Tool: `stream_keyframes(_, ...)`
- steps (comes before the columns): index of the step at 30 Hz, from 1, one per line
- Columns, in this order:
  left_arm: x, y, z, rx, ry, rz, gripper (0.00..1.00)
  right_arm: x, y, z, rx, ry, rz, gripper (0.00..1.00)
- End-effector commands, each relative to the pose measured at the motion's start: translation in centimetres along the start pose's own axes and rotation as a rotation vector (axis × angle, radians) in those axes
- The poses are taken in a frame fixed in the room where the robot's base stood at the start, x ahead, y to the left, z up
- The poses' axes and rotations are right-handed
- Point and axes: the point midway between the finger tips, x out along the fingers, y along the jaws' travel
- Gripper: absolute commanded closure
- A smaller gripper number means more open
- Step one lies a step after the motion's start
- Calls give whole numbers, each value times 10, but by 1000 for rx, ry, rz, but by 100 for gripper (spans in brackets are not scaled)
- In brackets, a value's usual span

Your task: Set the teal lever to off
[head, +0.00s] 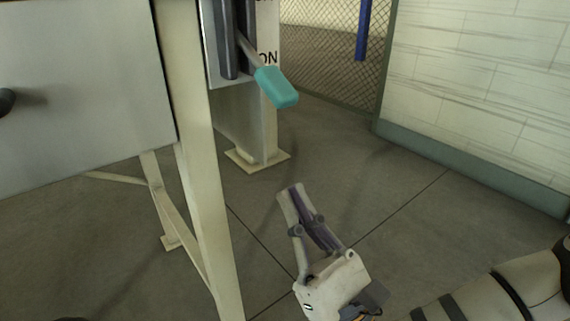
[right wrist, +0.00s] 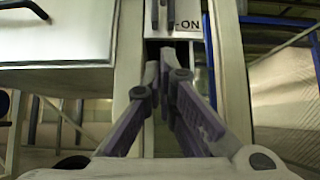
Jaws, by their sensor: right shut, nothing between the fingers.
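The teal lever handle (head: 277,87) shows in the head view at the upper middle, on a grey rod that slopes down to the right from a dark slotted housing (head: 234,40). It sits just below and beside the "ON" lettering on the white panel (head: 268,47). My right gripper (head: 290,190) is below the handle, apart from it, with fingers pointing up. The teal handle is not visible there. My left gripper is not in view.
A grey cabinet or drawer front (head: 80,90) on cream legs (head: 197,160) stands at the left, close to the panel's post (head: 262,130). A mesh fence (head: 325,45) and a pale block wall (head: 480,90) stand behind. The floor right of the post is clear.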

Motion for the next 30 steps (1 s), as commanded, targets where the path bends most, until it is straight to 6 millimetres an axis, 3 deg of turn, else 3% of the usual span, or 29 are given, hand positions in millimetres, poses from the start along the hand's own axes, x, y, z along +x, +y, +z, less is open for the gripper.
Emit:
stream_keyframes(12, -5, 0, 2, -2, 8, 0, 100, 90, 1, 2, 0, -3, 2, 100)
stream_keyframes(18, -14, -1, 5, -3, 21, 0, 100, 96, 0, 33, 0, 0, 2, 100)
stream_keyframes(30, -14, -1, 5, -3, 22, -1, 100, 95, 1, 38, -1, 3, 1, 100)
